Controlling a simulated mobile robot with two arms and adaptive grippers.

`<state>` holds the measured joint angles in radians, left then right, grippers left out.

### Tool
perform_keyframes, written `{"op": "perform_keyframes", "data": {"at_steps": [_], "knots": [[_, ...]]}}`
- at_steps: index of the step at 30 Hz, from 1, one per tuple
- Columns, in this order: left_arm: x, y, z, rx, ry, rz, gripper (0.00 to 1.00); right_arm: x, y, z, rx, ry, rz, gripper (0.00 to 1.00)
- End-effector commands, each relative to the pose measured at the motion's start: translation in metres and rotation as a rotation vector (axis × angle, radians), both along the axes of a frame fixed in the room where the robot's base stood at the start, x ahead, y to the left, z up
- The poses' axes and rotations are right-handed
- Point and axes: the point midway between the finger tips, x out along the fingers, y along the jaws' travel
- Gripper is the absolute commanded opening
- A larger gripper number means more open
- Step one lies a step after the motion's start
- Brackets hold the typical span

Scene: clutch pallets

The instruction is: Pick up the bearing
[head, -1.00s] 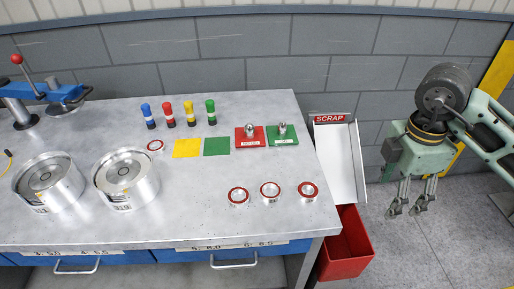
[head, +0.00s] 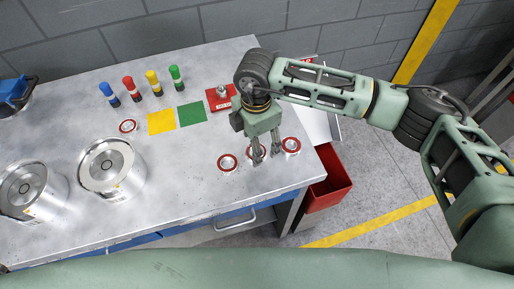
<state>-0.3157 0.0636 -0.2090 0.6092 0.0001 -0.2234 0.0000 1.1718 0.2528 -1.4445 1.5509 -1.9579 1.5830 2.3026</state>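Three red-rimmed bearings sit in a row near the right front of the metal workbench: a left one (head: 228,163), a middle one (head: 262,151) and a right one (head: 291,146). My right gripper (head: 266,156) points down over the row with its fingers apart. One finger overlaps the middle bearing and the other is between the middle and right bearings. I cannot tell its height above them, and nothing shows held. A similar red ring (head: 127,126) lies farther left on the bench. My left gripper is not in view.
Two large metal cylinders (head: 110,168) (head: 30,190) stand at the left. Several coloured pegs (head: 152,84), yellow (head: 161,122) and green (head: 192,112) squares and a red plate (head: 221,98) are behind. A red bin (head: 329,182) is off the bench's right edge.

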Motion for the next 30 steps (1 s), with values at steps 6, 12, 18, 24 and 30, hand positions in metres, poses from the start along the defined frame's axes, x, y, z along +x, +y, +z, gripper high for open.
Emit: {"op": "perform_keyframes", "data": {"at_steps": [6,12,18,24,30], "knots": [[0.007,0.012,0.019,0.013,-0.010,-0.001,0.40,0.003,0.001,-0.028,0.000,0.004,-0.001,0.64],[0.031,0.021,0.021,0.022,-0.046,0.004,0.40,0.004,0.001,-0.036,0.000,0.000,0.000,0.64],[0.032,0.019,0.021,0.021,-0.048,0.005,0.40,0.004,0.000,-0.036,0.001,0.001,0.000,0.56],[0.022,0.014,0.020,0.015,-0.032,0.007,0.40,0.004,0.000,-0.036,0.001,0.001,0.000,0.38],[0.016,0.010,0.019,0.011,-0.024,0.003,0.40,0.004,0.000,-0.036,0.001,0.001,-0.001,0.21]]}}
